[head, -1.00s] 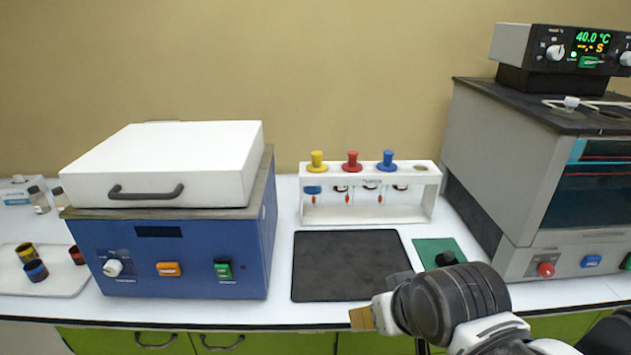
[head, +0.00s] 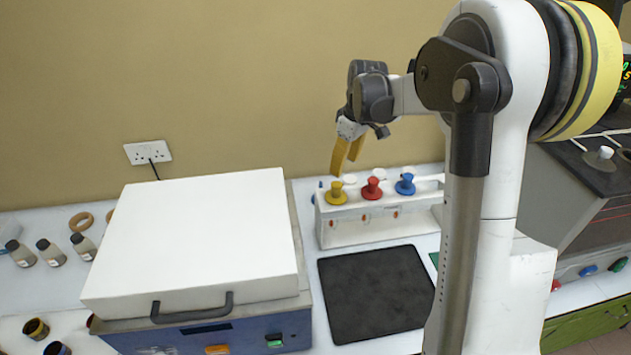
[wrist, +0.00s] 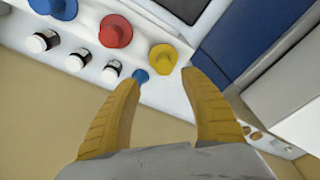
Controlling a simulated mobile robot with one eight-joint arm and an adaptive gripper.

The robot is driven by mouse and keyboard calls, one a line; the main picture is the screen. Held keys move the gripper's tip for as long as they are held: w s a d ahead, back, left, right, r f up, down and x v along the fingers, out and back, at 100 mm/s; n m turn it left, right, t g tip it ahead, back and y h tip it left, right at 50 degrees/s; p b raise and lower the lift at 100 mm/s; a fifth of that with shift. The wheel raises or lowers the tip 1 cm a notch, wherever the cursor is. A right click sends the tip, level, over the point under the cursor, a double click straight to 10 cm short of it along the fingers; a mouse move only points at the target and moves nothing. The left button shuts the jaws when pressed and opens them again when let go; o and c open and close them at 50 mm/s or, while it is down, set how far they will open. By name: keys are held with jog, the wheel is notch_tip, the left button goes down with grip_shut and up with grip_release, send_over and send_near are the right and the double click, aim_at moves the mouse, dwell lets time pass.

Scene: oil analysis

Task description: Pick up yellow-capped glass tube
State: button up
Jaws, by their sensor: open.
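The yellow-capped glass tube (head: 336,193) stands in the left slot of a white rack (head: 342,232), with its yellow cap on top. The cap also shows in the wrist view (wrist: 162,57), just beyond my fingertips. Its glass body is hidden by the rack. My gripper (head: 345,165) is open and empty, above the yellow cap with its yellow fingers pointing down. In the wrist view the fingers (wrist: 162,78) stand apart, and the cap appears between and slightly ahead of the tips, not visibly touched.
A red-capped tube (head: 372,188) and a blue-capped tube (head: 405,183) stand right of the yellow one. White-capped vials (wrist: 75,52) sit behind them. A blue machine with a white lid (head: 200,240) stands left. A black mat (head: 375,292) lies in front.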

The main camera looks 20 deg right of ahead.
aim_at(338, 185)
jog(key=f, duration=0.5)
jog(key=shift+w+a+b, duration=0.1)
jog(key=shift+w+b, duration=0.1)
jog(key=shift+b, duration=0.2)
jog(key=f, duration=0.2)
jog(key=a+f, duration=0.1)
jog(key=f, duration=0.2)
jog(key=shift+w+a+f+b, duration=0.15)
jog(key=shift+w+f+b, duration=0.2)
jog(key=shift+w, duration=0.05)
jog(key=shift+r, duration=0.1)
jog(key=shift+s, duration=0.1)
grip_shut()
